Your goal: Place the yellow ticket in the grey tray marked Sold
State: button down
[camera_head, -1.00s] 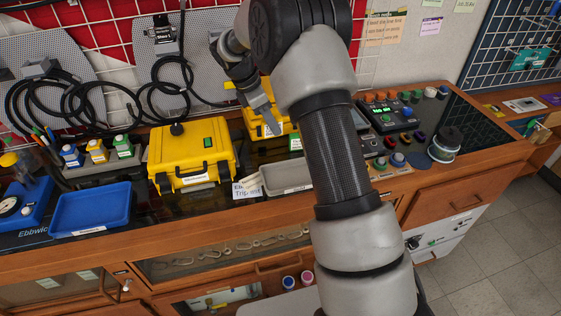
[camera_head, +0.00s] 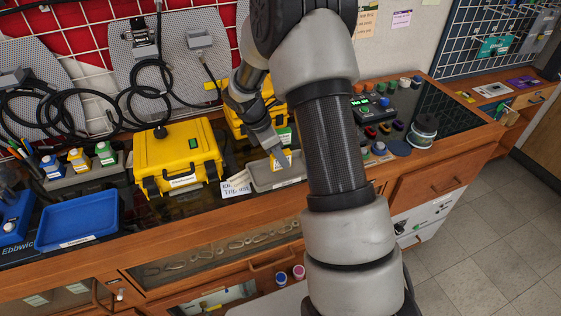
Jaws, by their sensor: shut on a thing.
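The yellow ticket (camera_head: 281,159) is at the tips of my gripper (camera_head: 277,150). My gripper is shut on it and points down over the grey tray (camera_head: 279,184). The grey tray is on the dark bench top near its front edge, partly hidden by my arm on the right. A pale label is on the tray's front wall, too small to read. I cannot tell whether the ticket touches the tray.
A yellow case (camera_head: 178,157) stands left of the tray, and a second yellow case (camera_head: 240,118) is behind my gripper. White written cards (camera_head: 236,187) lie against the tray's left side. A blue tray (camera_head: 77,219) is at the far left. A button box (camera_head: 380,108) is at the right.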

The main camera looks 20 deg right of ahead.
jog(key=shift+f, duration=0.85)
jog(key=shift+f, duration=0.1)
jog(key=c, duration=1.6)
grip_release()
